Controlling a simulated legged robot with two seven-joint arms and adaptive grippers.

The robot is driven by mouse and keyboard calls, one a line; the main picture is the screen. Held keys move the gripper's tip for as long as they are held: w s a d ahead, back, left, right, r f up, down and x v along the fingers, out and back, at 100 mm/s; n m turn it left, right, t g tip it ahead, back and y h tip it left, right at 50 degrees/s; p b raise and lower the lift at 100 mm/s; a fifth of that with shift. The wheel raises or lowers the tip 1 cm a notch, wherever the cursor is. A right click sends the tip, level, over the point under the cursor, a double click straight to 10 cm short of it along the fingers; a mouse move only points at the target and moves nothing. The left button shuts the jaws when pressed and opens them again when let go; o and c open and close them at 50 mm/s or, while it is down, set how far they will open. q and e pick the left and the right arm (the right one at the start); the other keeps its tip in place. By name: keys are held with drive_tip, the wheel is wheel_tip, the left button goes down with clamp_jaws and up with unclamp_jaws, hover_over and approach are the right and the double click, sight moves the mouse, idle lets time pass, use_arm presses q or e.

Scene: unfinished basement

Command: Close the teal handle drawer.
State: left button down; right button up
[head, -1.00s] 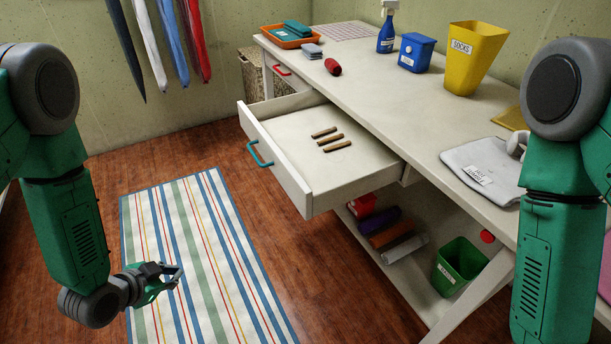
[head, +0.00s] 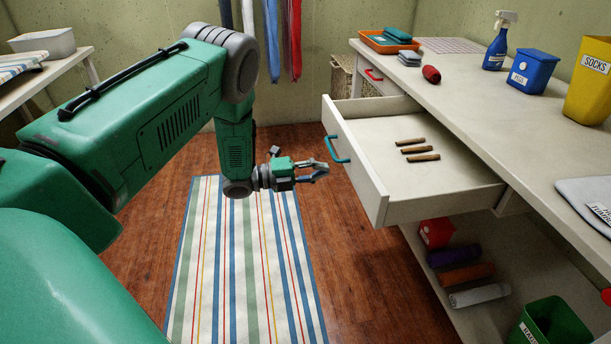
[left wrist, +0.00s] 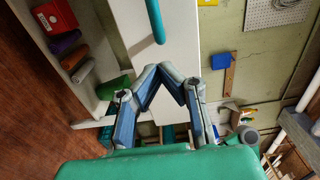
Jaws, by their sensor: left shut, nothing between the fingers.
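The drawer (head: 362,172) with the teal handle (head: 336,149) is pulled well out from the white workbench, and several brown sticks (head: 412,147) lie inside it. My left gripper (head: 322,170) is shut and empty, just in front of the drawer at the handle's left and slightly below it. In the left wrist view the gripper's fingertips (left wrist: 166,72) meet, and the teal handle (left wrist: 156,20) shows beyond them, apart from them. My right gripper is in neither view.
The workbench top (head: 470,110) holds a blue bin (head: 531,71), a spray bottle (head: 499,42) and an orange tray (head: 388,42). A second drawer with a red handle (head: 374,75) is closed behind. Rolled cloths (head: 465,275) lie on the lower shelf. A striped rug (head: 245,265) covers open floor.

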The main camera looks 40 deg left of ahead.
sight(352, 166)
use_arm(q)
drive_tip(key=b+x, duration=0.1)
drive_tip(key=x, duration=0.5)
drive_tip(key=shift+w+d, duration=0.1)
drive_tip(key=shift+w, duration=0.05)
